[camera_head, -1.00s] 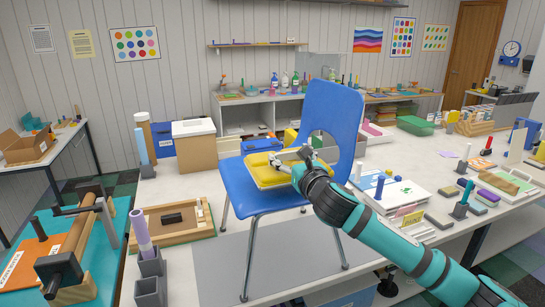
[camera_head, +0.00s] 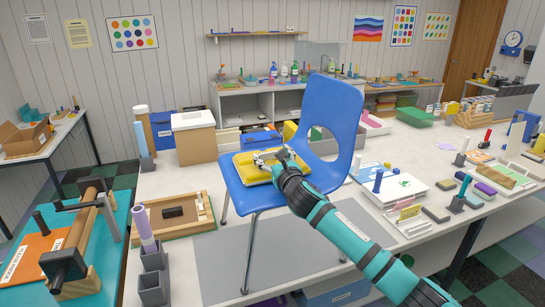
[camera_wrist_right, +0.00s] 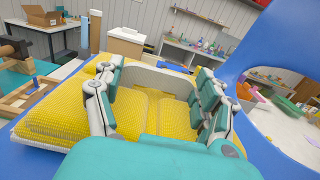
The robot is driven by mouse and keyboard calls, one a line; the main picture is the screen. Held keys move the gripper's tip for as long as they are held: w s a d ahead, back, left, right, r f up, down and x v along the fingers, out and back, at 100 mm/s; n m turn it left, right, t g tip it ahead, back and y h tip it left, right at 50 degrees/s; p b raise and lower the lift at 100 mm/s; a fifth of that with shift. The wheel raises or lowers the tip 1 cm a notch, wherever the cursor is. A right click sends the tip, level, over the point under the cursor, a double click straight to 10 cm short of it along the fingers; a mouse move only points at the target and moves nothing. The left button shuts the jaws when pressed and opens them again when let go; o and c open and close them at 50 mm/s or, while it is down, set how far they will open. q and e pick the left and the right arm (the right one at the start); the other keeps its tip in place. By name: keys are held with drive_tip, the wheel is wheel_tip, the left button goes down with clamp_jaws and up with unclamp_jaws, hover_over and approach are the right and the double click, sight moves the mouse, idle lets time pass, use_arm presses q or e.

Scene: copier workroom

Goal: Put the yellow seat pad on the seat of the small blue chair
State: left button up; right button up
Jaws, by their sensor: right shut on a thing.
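The small blue chair (camera_head: 331,105) stands at the centre of the head view, its backrest at the right and its seat (camera_head: 252,200) at the left. The yellow seat pad (camera_head: 246,171) is over the seat and looks flat on it or very close. My right gripper (camera_head: 270,160) reaches in from the lower right and is shut on the pad. In the right wrist view, the fingers (camera_wrist_right: 155,95) straddle the middle of the textured pad (camera_wrist_right: 55,112), with a pale bar between them. They hide part of it. Blue seat (camera_wrist_right: 255,140) shows beside the pad. My left gripper is out of view.
A wooden tray (camera_head: 190,235) and grey holders with a purple tube (camera_head: 143,230) stand left of the chair. Binders, cards and blocks crowd the table at the right, with a white stack (camera_head: 400,187) near my arm. A cardboard box (camera_head: 194,143) stands behind.

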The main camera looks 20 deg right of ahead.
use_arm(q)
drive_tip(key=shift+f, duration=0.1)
use_arm(e)
drive_tip(key=shift+f, duration=0.1)
drive_tip(key=o, duration=1)
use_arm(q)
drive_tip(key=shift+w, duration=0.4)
use_arm(e)
drive_tip(key=shift+o, duration=0.9)
drive_tip(key=shift+r, duration=0.2)
use_arm(q)
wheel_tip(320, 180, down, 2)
drive_tip(key=b, duration=0.2)
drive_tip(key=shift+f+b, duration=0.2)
drive_tip(key=shift+b, duration=0.1)
use_arm(e)
drive_tip(key=s, duration=1.2)
drive_tip(key=shift+d, duration=0.2)
